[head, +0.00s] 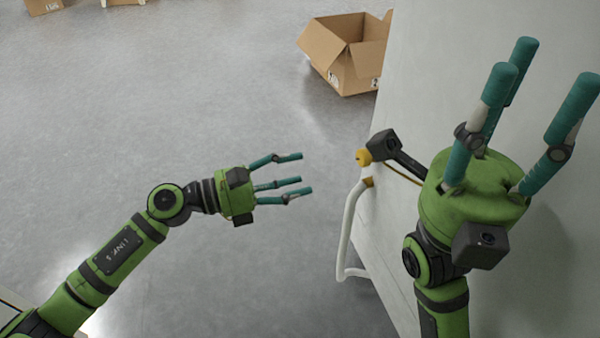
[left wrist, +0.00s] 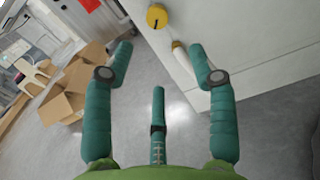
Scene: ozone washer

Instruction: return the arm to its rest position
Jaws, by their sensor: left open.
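My left arm reaches in from the left in the head view. Its gripper (head: 299,174) is open and empty, with its three teal fingers pointing right toward the white panel. A clear gap separates it from the panel. In the left wrist view the open left gripper (left wrist: 159,62) has nothing between its fingers. My right gripper (head: 545,80) is raised at the right of the head view, in front of the panel. Its three fingers are spread apart, point upward and hold nothing.
A tall white panel (head: 440,85) fills the right side. It carries a black fitting (head: 385,143), a yellow knob (head: 363,157) and a white bent pipe (head: 346,235). An open cardboard box (head: 345,65) stands on the floor beside it. Grey floor (head: 170,90) is clear around my left arm.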

